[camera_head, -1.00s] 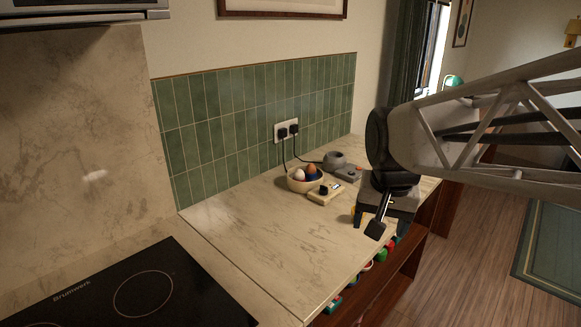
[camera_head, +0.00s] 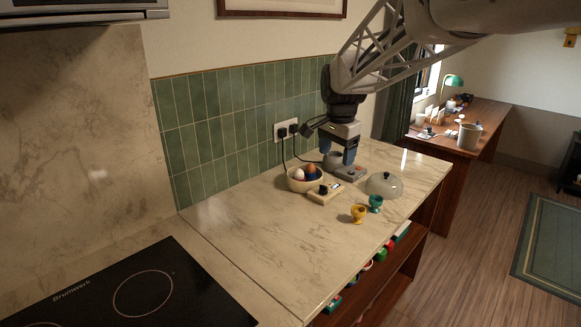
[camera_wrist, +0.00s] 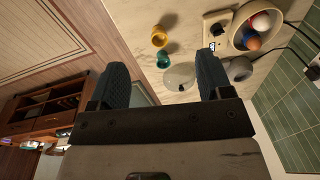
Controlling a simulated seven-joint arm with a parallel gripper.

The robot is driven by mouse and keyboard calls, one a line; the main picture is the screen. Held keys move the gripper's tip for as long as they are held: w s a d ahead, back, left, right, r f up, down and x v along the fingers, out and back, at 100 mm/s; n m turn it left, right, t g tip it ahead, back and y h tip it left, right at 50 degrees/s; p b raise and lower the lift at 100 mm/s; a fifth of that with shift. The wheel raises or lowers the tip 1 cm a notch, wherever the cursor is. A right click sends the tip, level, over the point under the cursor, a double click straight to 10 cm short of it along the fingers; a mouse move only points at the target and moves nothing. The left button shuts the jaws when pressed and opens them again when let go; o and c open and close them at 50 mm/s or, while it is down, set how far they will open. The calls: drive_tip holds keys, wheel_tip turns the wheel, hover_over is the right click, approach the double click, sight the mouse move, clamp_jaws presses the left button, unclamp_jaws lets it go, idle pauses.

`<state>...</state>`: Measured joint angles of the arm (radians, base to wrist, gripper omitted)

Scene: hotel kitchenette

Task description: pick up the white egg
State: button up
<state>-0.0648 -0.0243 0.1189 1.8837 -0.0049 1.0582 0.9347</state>
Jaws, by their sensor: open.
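The white egg (camera_head: 299,174) sits in a cream bowl (camera_head: 293,186) on the counter, beside a brown-orange egg and a dark blue egg (camera_head: 311,169). In the wrist view the white egg (camera_wrist: 261,22) shows in the bowl (camera_wrist: 236,40) at the upper right. My gripper (camera_head: 338,161) is above the counter, to the right of the bowl and apart from it. Its two blue-padded fingers point down. In the wrist view my gripper (camera_wrist: 168,82) is open, with nothing held between its fingers.
A cream device with a black knob (camera_head: 325,192) stands in front of the bowl. A grey device (camera_head: 349,172) is under my gripper. A clear dome (camera_head: 384,185), a yellow cup (camera_head: 358,213) and a teal cup (camera_head: 376,203) stand rightward. Cables run from the wall socket (camera_head: 286,129). The front counter is clear.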

drive_tip(key=w+a+f+m, duration=0.2)
drive_tip(key=w, duration=0.6)
drive_tip(key=w+a+f+m, duration=0.1)
drive_tip(key=w+f+m, duration=0.1)
drive_tip(key=w, duration=0.5)
drive_tip(key=m+g, duration=0.1)
drive_tip(key=m, duration=0.3)
hover_over(299, 170)
drive_tip(key=f, duration=0.9)
drive_tip(key=shift+w+f, duration=0.25)
drive_tip(key=shift+w, duration=0.1)
drive_tip(key=shift+f, duration=1.3)
drive_tip(key=shift+f, duration=2.6)
